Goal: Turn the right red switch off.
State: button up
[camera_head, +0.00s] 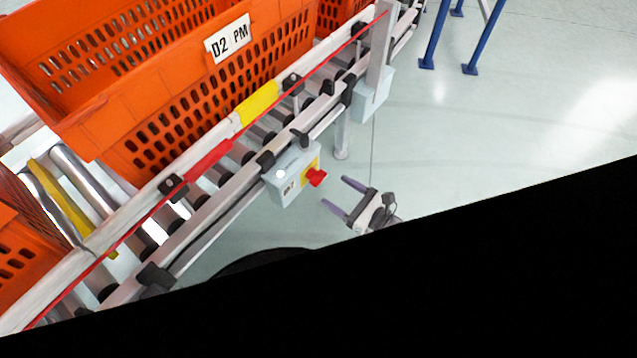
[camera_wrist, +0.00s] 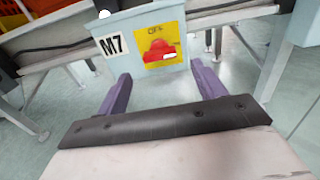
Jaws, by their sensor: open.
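A red switch (camera_head: 317,178) sits on a yellow plate on the side of a grey-blue box fixed to the conveyor rail. In the wrist view the red switch (camera_wrist: 158,51) is nearly straight ahead, with small lettering above it and a label reading M7 on the left of the box (camera_wrist: 127,70). My gripper (camera_head: 334,191) is open and empty, just to the right of the switch, its fingers pointing at it with a small gap. In the wrist view its two purple fingers (camera_wrist: 161,72) are apart, one on each side below the switch. Only one red switch shows.
Orange totes (camera_head: 150,110) stand on the roller conveyor (camera_head: 200,215), one labelled 02 PM. Another grey box (camera_head: 372,95) hangs farther along the rail by a post. Blue legs (camera_head: 432,35) stand at the back. The floor (camera_head: 500,130) to the right is clear.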

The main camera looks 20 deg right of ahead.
jog(key=b+x, duration=0.2)
jog(key=x, duration=0.5)
jog(key=shift+w, duration=0.1)
jog(key=c, duration=1)
